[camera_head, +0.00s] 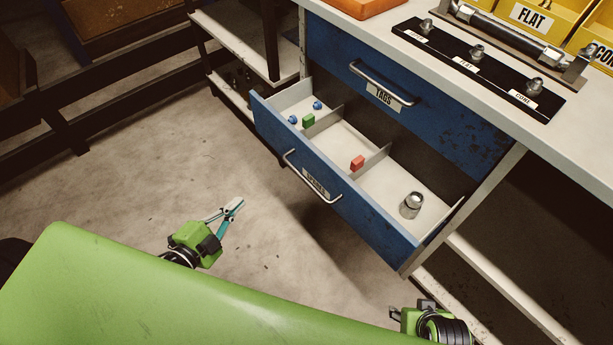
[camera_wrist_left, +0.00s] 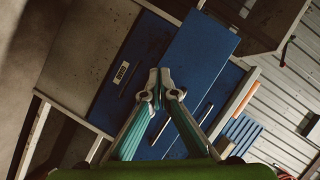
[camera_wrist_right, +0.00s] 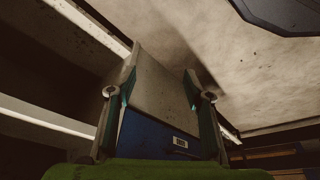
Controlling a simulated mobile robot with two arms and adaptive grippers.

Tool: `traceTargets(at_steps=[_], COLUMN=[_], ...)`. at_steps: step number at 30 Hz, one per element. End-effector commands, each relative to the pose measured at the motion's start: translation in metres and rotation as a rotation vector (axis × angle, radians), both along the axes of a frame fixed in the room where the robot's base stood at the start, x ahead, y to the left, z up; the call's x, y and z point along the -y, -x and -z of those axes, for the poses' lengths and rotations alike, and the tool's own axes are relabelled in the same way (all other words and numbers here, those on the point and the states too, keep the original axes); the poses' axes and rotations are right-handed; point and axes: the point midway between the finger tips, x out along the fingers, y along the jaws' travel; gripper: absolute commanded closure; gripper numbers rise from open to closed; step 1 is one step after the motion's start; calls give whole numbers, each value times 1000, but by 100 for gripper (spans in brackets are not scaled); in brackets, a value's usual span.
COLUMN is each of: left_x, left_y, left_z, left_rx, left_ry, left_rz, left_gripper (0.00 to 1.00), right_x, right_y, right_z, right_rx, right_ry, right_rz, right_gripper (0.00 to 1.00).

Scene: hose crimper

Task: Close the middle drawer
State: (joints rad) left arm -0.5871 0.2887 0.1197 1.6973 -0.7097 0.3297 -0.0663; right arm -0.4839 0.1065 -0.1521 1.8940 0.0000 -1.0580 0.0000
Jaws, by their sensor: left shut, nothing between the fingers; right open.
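The open drawer (camera_head: 280,142), blue with a pale interior, sticks out below the closed drawer labelled TAGS (camera_head: 340,50). Its front carries a metal bar handle (camera_head: 312,178) and a label too small to read surely. My left gripper (camera_head: 238,203) is shut and empty, to the left of the drawer front and apart from it; its closed fingertips show in the left wrist view (camera_wrist_left: 160,76). My right gripper (camera_wrist_right: 160,82) is open, with a pale panel and a blue labelled face between and beyond its fingers. In the head view, its fingers are largely out of sight at the bottom.
Inside the drawer are blue pieces (camera_head: 317,105), a green block (camera_head: 308,120), a red block (camera_head: 357,162) and a metal fitting (camera_head: 411,205). The worktop (camera_head: 568,128) above holds a black strip of fittings and yellow bins (camera_head: 535,15). The floor (camera_head: 120,180) left of the drawer is clear.

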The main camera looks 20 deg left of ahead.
Motion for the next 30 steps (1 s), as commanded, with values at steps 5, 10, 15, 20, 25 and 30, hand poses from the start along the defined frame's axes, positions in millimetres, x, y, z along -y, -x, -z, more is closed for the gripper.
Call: traceTargets(at_steps=[5,10,15,20,25,30], left_x=[37,70,86,94,112,130], left_y=[-2,12,19,9,-18,-46], left_z=[-66,-110,-127,-131,-133,-133], left_rx=[244,387,442,449,451,450], left_ry=[-205,-354,-416,-421,-420,-421], left_rz=[226,381,443,449,447,446], left_gripper=[100,100,100,100,100,100], right_x=[-1,1,2,2,4,10], right_y=[-10,-5,-1,1,9,30], right_z=[-42,-81,-99,-101,-99,-95], right_rx=[66,103,116,110,79,-5], right_ry=[-8,-12,-13,-12,-5,12], right_rz=[4,7,8,8,11,17], right_gripper=[53,53,53,53,53,53])
